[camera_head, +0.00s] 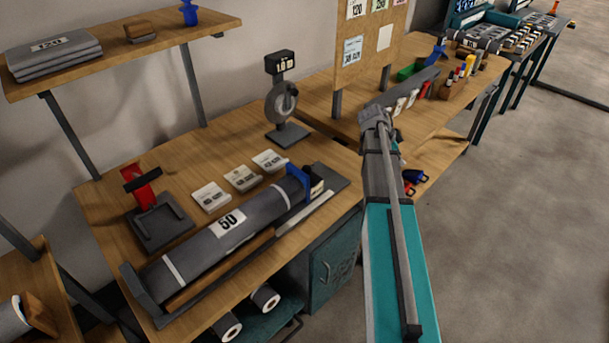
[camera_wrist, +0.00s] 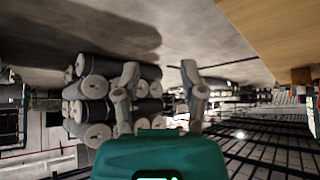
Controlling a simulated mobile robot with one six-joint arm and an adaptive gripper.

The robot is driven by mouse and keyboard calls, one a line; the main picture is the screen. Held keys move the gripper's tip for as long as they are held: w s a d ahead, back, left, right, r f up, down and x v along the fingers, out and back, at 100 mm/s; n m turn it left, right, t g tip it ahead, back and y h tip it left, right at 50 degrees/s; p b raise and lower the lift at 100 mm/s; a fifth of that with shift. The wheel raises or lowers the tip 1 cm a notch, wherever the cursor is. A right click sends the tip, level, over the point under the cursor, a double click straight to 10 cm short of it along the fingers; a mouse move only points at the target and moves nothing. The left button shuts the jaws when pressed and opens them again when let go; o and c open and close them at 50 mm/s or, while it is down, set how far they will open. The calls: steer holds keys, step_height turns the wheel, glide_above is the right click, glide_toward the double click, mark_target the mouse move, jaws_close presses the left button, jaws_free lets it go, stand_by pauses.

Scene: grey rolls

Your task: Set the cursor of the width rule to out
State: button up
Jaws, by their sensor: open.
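A long grey roll labelled 50 (camera_head: 215,238) lies in a dark cradle on the wooden bench at the left in the head view. A pale flat strip (camera_head: 303,213), which may be the width rule, runs along its front right side. A blue bracket (camera_head: 297,182) stands at the roll's right end. I cannot tell whether it is the cursor, and no "out" mark can be read. My gripper (camera_wrist: 160,72) is open and empty in the wrist view. In the head view my arm's end is right of the bench's dial stand, apart from the roll.
A dial stand (camera_head: 283,105), several white label blocks (camera_head: 243,178) and a red-handled tool (camera_head: 150,205) stand behind the roll. A shelf (camera_head: 120,50) hangs above. A second bench (camera_head: 440,105) carries small tools. Stacked rolls (camera_wrist: 100,95) show in the wrist view. The floor at right is clear.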

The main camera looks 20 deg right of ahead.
steer(key=s+a+f+n+y, duration=0.1)
steer(key=s+a+n, duration=0.1)
steer(key=a, duration=0.4)
steer(key=s+a+f+n+t+y, duration=0.1)
steer(key=a+n, duration=0.4)
steer(key=a, duration=0.2)
steer(key=s+a+f+n+y, duration=0.1)
steer(key=s+a+n, duration=0.1)
steer(key=a, duration=0.4)
steer(key=shift+s+a+n+y, duration=0.25)
steer(key=shift+s+n+y, duration=0.1)
steer(key=shift+n, duration=0.55)
steer(key=s+a+n+y, duration=0.1)
steer(key=s+a+n, duration=0.1)
steer(key=a, duration=0.3)
steer(key=s+a+n+y, duration=0.1)
steer(key=s+a+n, duration=0.2)
steer(key=a+n, duration=0.1)
steer(key=s+a+n+y, duration=0.1)
steer(key=s+a+n, duration=0.2)
steer(key=a, duration=0.3)
steer(key=shift+a+f+n+t+y, duration=0.1)
steer(key=shift+f+n+t+y, duration=0.2)
steer(key=shift+f+n, duration=0.15)
steer(key=shift+o, duration=0.3)
steer(key=shift+s, duration=0.1)
